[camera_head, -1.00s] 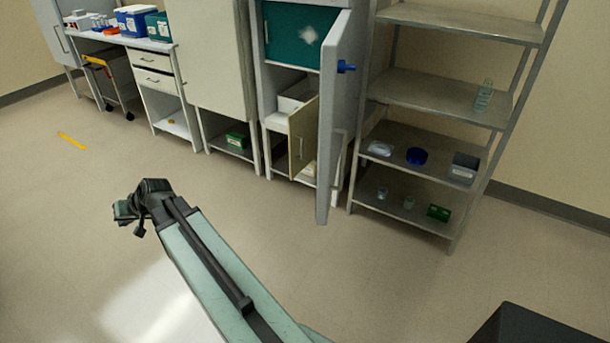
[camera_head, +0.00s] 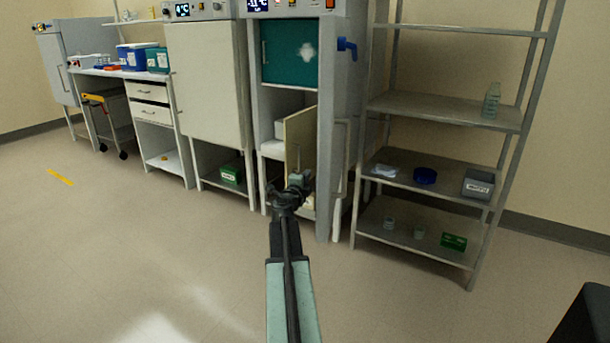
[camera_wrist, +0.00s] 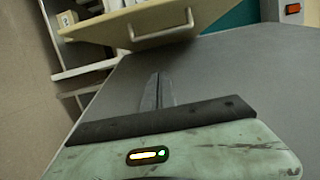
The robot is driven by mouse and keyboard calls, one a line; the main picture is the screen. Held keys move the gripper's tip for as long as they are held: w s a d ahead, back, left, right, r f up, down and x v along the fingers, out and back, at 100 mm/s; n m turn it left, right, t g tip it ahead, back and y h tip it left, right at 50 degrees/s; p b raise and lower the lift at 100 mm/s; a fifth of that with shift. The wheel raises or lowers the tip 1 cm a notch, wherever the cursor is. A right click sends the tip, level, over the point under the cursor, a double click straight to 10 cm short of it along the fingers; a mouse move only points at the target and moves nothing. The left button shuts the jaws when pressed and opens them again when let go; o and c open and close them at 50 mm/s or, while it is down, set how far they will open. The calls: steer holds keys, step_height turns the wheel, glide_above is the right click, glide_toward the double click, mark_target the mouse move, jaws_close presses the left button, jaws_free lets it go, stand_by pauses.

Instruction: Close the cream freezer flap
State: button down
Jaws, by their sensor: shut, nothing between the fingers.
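The cream flap (camera_head: 300,136) stands open, swung outward from the lower compartment of the upright freezer (camera_head: 256,120). Its bar handle shows on its face. In the wrist view the cream flap (camera_wrist: 120,27) and its handle cross the top. My gripper (camera_head: 300,180) is in front of the flap's lower part in the head view and hides some of it. In the wrist view my gripper's fingers (camera_wrist: 157,88) are together and empty, pointing toward the flap with a gap showing. The teal flap (camera_head: 285,52) above is shut.
The freezer's grey outer door (camera_head: 336,120) stands open just right of the flap; its grey surface (camera_wrist: 235,75) fills the wrist view's right side. A metal shelf rack (camera_head: 445,108) stands to the right. A cream-doored cabinet (camera_head: 207,95) stands left. The floor in front is clear.

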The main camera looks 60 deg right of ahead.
steer(key=x, duration=1)
steer(key=shift+w+a, duration=0.7)
steer(key=shift+w, duration=0.15)
steer(key=shift+w+a, duration=0.7)
steer(key=shift+w, duration=0.2)
